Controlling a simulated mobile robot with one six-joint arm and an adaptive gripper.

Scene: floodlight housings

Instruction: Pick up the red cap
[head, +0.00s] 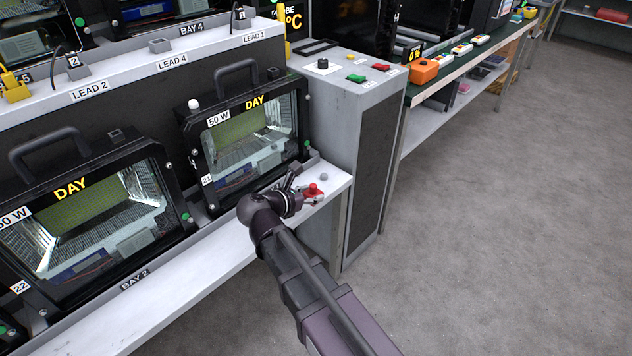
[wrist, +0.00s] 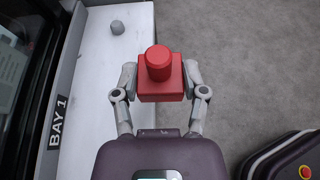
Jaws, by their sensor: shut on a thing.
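The red cap (wrist: 160,85) has a square base with a round knob on top. In the wrist view it sits between the two fingers of my gripper (wrist: 160,82), which are shut on its base from left and right. In the head view the red cap (head: 313,190) shows at the right end of the white ledge, with my gripper (head: 311,195) around it. I cannot tell whether the cap touches the ledge or is just above it.
A small grey knob (wrist: 117,27) stands on the white ledge (wrist: 88,100) beside the cap. The floodlight housing (head: 247,145) marked 21 stands behind my gripper. A grey cabinet (head: 340,150) rises close to the right. Open floor (head: 500,220) lies further right.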

